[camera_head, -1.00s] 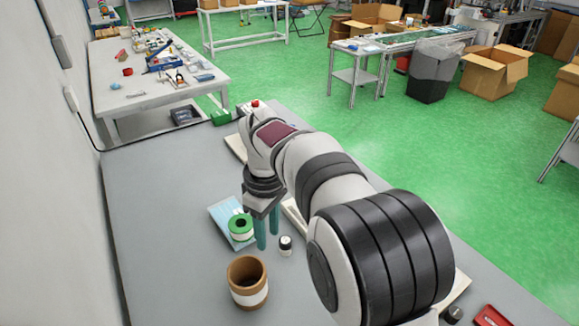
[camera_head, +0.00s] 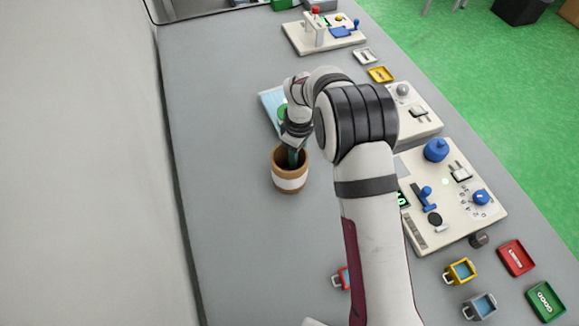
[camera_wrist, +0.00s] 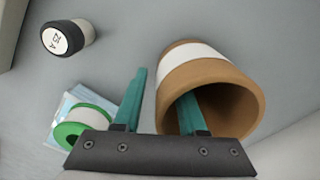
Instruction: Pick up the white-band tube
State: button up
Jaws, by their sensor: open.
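The white-band tube (camera_head: 290,184) is a brown open-topped cylinder with a white band, standing on the grey table left of my arm. It shows large in the wrist view (camera_wrist: 238,88), with its mouth toward the camera. My gripper (camera_head: 292,158) points down at the tube's mouth. In the wrist view, my gripper (camera_wrist: 163,84) has its teal fingers apart, one reaching into the mouth and the other outside, with the wall between them. I cannot tell whether either finger touches the wall.
A green-and-white roll (camera_wrist: 84,125) lies on a light-blue pack (camera_head: 272,100) beside the tube. A small black-and-white cylinder (camera_wrist: 67,38) stands nearby. A control panel (camera_head: 455,205) and small coloured mugs (camera_head: 460,271) are to the right. The table left of the tube is clear.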

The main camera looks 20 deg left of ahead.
grip_shut()
dwell(1.4)
